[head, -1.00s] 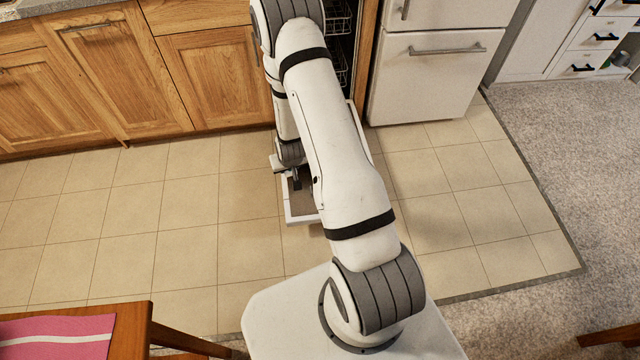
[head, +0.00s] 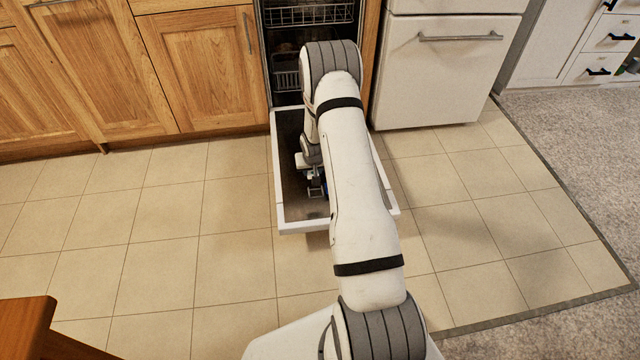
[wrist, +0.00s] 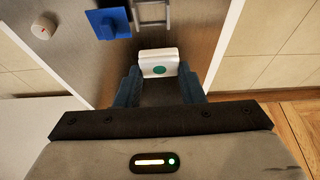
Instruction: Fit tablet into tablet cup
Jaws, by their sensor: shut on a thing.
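Just beyond the tablet is a grey open frame (wrist: 152,14), which looks like part of the tablet cup. A blue square piece with a raised tab (wrist: 108,24) lies left of the frame; I cannot tell if it is the cup's lid. In the head view my gripper (head: 316,190) is low over the open dishwasher door (head: 290,213). My arm hides much of the cup there, and the tablet cannot be made out.
A white round knob (wrist: 44,28) is on the door's left side in the wrist view. The dishwasher racks (head: 305,14) are inside the cavity. Wooden cabinets (head: 200,70) stand left, a white fridge (head: 450,70) right. The tiled floor (head: 170,220) around the door is clear.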

